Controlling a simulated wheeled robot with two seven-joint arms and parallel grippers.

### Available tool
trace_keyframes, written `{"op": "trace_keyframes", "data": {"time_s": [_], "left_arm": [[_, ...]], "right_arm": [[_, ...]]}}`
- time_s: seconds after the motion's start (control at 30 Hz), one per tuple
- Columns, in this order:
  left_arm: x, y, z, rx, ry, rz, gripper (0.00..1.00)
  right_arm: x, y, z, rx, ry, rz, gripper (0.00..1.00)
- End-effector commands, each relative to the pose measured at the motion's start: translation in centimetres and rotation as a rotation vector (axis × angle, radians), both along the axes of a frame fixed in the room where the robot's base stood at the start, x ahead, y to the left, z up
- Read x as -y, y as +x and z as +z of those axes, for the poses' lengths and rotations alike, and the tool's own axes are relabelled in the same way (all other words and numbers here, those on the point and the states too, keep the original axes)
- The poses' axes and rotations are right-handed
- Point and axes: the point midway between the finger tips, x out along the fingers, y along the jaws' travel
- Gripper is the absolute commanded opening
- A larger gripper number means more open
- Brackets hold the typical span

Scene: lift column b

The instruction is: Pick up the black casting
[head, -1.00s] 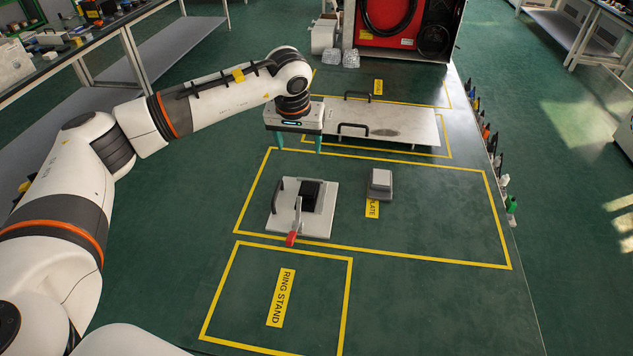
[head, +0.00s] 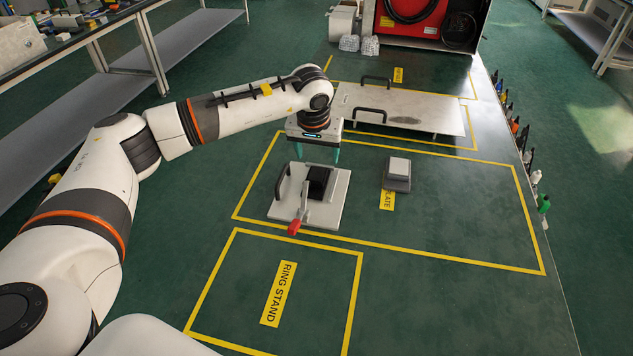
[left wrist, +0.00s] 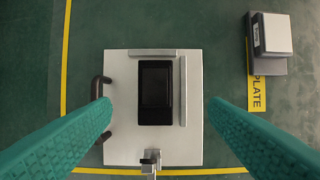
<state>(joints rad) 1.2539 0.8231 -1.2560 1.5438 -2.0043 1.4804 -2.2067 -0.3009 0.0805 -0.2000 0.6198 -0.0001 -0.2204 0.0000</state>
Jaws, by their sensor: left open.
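The black casting (head: 318,181) sits on a light grey fixture plate (head: 326,214) with a black side handle and a red-tipped clamp lever (head: 294,227). In the left wrist view the casting (left wrist: 155,92) lies between two grey rails, one along its top edge and one along its right side. My left gripper (head: 318,156) is open and empty, pointing down above the far side of the plate. In the left wrist view its teal fingers (left wrist: 158,108) stand wide apart, on either side of the casting. My right gripper is not in view.
A small grey block-shaped device (head: 397,173) stands right of the fixture, by a yellow label. A metal plate with black handles (head: 400,107) lies behind. A red machine (head: 412,20) is at the back. Bottles line the right edge. The marked ring stand area (head: 320,290) in front is empty.

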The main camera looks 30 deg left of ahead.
Motion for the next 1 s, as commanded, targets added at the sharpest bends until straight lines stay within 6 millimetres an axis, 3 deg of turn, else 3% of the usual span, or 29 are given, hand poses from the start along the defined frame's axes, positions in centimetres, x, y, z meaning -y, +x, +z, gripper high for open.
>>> {"op": "trace_keyframes", "data": {"time_s": [0.1, 0.37, 0.63, 0.97, 1.0], "left_arm": [[-0.1, 0.5, -1.9, -0.003, -0.001, 0.001, 0.69], [-0.4, 0.8, -4.0, -0.003, 0.000, 0.000, 0.69], [-1.0, 1.1, -7.8, -0.003, -0.001, 0.001, 0.69], [-1.1, 1.3, -8.6, 0.000, 0.000, 0.000, 0.69], [-1.1, 1.3, -8.6, 0.000, 0.000, 0.000, 0.63]], "right_arm": [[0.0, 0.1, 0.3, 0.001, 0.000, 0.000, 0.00], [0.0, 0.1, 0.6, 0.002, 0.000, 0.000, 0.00], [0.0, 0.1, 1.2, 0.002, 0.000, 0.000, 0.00], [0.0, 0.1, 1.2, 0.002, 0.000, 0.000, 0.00], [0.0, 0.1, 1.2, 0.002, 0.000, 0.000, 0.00]]}}
